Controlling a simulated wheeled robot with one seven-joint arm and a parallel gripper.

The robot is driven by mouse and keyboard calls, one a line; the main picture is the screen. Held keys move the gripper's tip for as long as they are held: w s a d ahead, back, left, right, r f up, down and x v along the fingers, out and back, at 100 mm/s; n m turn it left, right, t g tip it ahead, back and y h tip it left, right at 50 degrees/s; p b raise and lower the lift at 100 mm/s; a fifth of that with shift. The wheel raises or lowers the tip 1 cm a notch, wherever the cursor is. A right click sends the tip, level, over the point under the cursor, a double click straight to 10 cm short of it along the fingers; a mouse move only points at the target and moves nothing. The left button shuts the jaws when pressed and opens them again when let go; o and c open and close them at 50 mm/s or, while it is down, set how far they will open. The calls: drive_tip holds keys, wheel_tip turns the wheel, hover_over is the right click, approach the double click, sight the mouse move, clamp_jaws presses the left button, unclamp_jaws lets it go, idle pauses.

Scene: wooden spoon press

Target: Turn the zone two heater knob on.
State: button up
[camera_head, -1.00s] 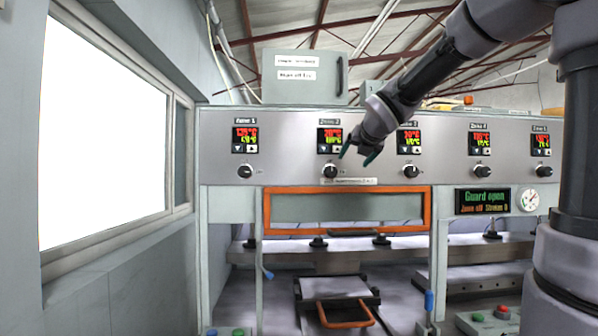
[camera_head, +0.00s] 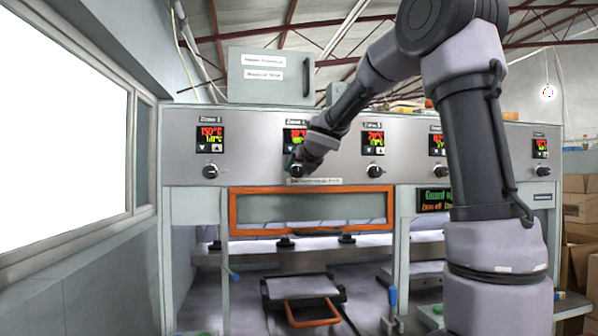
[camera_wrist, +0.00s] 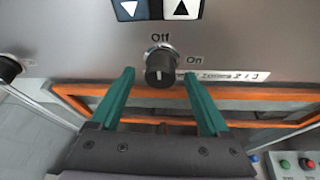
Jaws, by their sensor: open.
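The zone two heater knob (camera_wrist: 160,68) is black, with a white pointer line. In the wrist view it sits below the "Off" label, with "On" to its right, and the line points roughly up toward "Off". In the head view the knob (camera_head: 297,170) is on the metal panel under the zone two display (camera_head: 294,138), partly covered by my gripper. My gripper (camera_wrist: 157,82) is open, its two green fingers on either side of the knob in the wrist picture. I cannot tell whether they touch it.
Other zone knobs sit along the panel, with the zone 1 knob (camera_head: 210,171) to the left and the zone 3 knob (camera_head: 375,171) to the right. An orange-framed guard (camera_head: 233,213) is below the panel. A grey box (camera_head: 270,75) stands on top.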

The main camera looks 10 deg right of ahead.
drive_tip(key=shift+w+f, duration=0.2)
drive_tip(key=shift+w, duration=0.3)
clamp_jaws()
